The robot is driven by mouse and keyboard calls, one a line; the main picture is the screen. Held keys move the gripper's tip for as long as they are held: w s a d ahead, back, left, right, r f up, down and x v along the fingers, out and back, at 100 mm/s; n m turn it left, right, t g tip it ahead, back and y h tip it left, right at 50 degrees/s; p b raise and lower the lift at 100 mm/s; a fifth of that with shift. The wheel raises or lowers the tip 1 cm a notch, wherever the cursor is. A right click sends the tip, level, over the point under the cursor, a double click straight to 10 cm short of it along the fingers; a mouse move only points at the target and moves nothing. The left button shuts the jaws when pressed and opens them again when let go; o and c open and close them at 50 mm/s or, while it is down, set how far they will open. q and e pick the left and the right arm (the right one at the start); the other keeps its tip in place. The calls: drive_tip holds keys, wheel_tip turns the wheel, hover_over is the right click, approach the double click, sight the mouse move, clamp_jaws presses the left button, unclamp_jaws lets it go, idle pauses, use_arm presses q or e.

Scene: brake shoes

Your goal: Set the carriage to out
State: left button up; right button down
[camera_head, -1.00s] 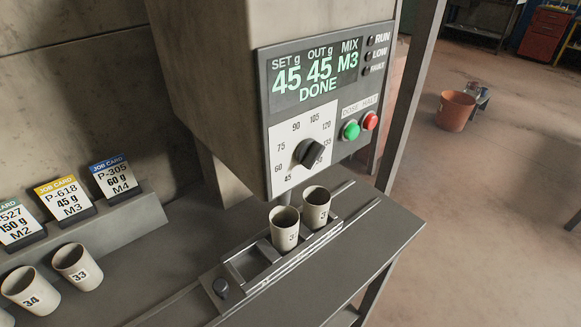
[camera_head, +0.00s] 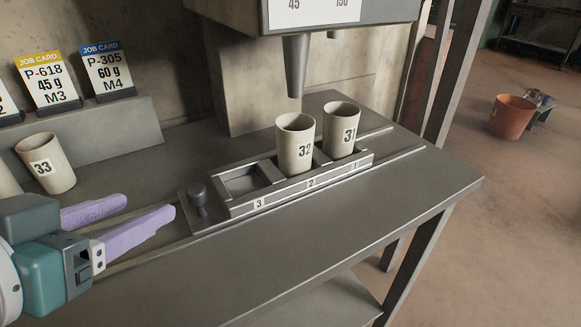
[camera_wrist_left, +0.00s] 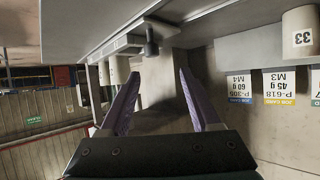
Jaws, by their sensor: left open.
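The carriage (camera_head: 285,192) is a grey tray with slots marked 3, 2 and 1, set on a rail on the bench under the dispenser nozzle (camera_head: 297,66). A dark round knob (camera_head: 198,194) stands at its left end. Cup 32 (camera_head: 295,145) sits in slot 2 and cup 31 (camera_head: 341,130) in slot 1. Slot 3 is empty. My left gripper (camera_head: 150,216) is open and empty, left of the knob and apart from it. In the left wrist view, the knob (camera_wrist_left: 151,45) shows beyond the open fingers (camera_wrist_left: 160,95). My right gripper is not in view.
Cup 33 (camera_head: 46,163) stands on the bench at the left, beside my left gripper. Job cards P-618 (camera_head: 47,78) and P-305 (camera_head: 107,70) stand on a ledge behind it. The bench top (camera_head: 330,235) in front of the carriage is clear.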

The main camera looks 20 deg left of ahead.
sight(193, 191)
use_arm(q)
drive_tip(key=shift+w+d+f+t+b, duration=0.15)
drive_tip(key=shift+f+b, duration=0.1)
drive_tip(key=shift+f, duration=0.2)
drive_tip(key=shift+w+d+f+t+b, duration=0.1)
drive_tip(key=shift+d+f+t+b, duration=0.1)
drive_tip(key=shift+f, duration=0.25)
drive_tip(key=shift+w+d+h, duration=0.1)
drive_tip(key=shift+d+h, duration=0.05)
drive_tip(key=shift+h, duration=0.15)
drive_tip(key=shift+w, duration=0.25)
drive_tip(key=b+x, duration=0.1)
drive_tip(key=x, duration=0.8)
drive_tip(key=shift+w+r, duration=0.1)
drive_tip(key=shift+w, duration=0.15)
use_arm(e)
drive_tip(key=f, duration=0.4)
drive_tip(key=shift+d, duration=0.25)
use_arm(q)
drive_tip(key=shift+c, duration=0.3)
clamp_jaws()
